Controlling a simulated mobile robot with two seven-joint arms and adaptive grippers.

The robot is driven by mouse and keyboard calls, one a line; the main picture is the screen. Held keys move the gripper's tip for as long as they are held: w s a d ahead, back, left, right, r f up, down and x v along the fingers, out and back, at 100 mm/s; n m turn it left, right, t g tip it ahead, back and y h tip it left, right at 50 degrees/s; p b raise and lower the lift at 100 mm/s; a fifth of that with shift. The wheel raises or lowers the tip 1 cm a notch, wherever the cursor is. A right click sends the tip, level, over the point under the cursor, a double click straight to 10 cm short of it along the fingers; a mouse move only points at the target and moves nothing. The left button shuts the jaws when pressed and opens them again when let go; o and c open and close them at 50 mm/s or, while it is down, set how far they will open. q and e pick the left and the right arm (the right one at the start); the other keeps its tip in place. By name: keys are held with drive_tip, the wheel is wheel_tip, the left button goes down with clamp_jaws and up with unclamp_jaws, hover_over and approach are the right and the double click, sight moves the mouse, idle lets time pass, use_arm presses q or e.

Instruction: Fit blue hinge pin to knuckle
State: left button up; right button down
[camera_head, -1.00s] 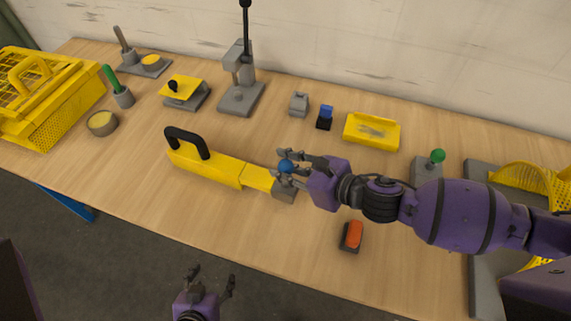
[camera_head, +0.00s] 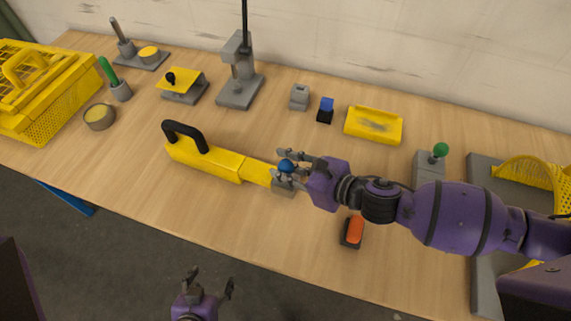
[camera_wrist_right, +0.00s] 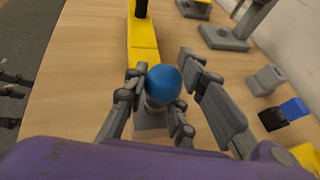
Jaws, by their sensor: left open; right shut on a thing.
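The blue hinge pin, seen as a blue ball head (camera_head: 286,165), is held between the fingers of my right gripper (camera_head: 290,170). In the right wrist view the blue head (camera_wrist_right: 163,83) sits between the fingers, directly over a grey block (camera_wrist_right: 150,121) at the end of the yellow bar. That grey block, likely the knuckle (camera_head: 283,189), also shows in the head view, partly covered by the fingers. I cannot tell whether the pin's shank is in it. The yellow bar (camera_head: 225,165) has a black handle. My left gripper (camera_head: 208,284) is open and empty, off the table's front edge.
An orange-topped block (camera_head: 353,231) lies in front of my right wrist. Behind are a yellow tray (camera_head: 373,126), a blue-topped block (camera_head: 325,110), a small grey block (camera_head: 300,98) and a lever press (camera_head: 238,88). A green-knobbed block (camera_head: 429,166) stands right.

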use_arm(q)
drive_tip(key=shift+s+d+f, duration=0.15)
drive_tip(key=shift+s+f, duration=0.15)
drive_tip(key=shift+f, duration=0.05)
use_arm(e)
drive_tip(key=shift+f, duration=0.55)
drive_tip(key=c, duration=1.5)
unclamp_jaws()
drive_tip(key=shift+c, duration=0.2)
use_arm(q)
drive_tip(key=shift+a, duration=0.2)
use_arm(e)
drive_tip(key=shift+o, duration=0.8)
drive_tip(key=v, duration=1.2)
